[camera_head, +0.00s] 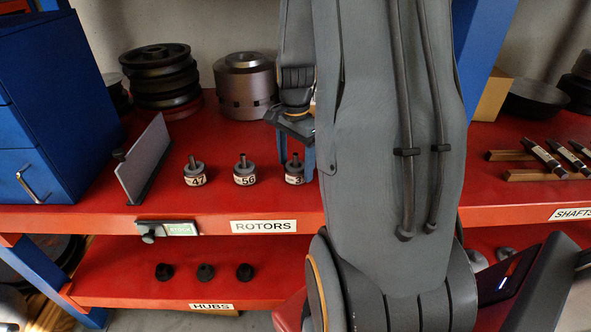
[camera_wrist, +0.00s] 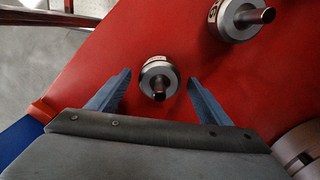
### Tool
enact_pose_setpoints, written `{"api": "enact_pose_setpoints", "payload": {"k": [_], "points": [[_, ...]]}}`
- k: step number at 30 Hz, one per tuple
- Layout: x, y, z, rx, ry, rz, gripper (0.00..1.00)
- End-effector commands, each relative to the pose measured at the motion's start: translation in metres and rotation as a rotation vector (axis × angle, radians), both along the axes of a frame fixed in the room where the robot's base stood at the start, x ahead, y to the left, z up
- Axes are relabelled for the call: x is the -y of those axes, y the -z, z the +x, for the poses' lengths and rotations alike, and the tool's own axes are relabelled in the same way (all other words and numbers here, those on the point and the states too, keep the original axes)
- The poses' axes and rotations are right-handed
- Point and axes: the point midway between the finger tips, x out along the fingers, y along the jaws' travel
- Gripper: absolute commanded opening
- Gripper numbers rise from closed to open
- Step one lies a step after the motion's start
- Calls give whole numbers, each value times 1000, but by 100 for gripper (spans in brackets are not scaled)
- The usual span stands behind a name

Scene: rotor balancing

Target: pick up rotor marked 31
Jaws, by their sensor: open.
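The rotor with a partly hidden label starting with 3 (camera_head: 293,179) stands upright on the red shelf, rightmost of three rotors. Its second digit is covered by my gripper's finger. My gripper (camera_head: 296,163) is open, with its blue fingers pointing down on either side of this rotor. In the wrist view, the rotor (camera_wrist: 161,80) shows between the tips of my open gripper (camera_wrist: 159,80), with gaps on both sides and no visible contact. Rotors marked 47 (camera_head: 194,180) and 56 (camera_head: 245,179) stand to its left.
One neighbouring rotor (camera_wrist: 231,23) shows at the wrist view's upper right. A grey upright plate (camera_head: 145,162) and blue drawer cabinet (camera_head: 50,110) stand left. Dark stacked discs (camera_head: 160,75) and a metal cylinder (camera_head: 245,86) stand behind. My arm hides the shelf's middle.

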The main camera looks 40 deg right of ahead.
Motion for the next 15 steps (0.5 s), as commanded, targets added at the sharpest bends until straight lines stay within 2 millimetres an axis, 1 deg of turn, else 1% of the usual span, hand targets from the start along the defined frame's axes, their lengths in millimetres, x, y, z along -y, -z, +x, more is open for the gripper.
{"api": "enact_pose_setpoints", "payload": {"k": [1,5,12,14,15], "points": [[0,6,-1,-2,0,1,73],[0,14,-1,-1,0,0,73],[0,16,0,1,-1,-1,73],[0,15,0,1,-1,-1,64],[0,15,0,1,-1,0,57]]}}
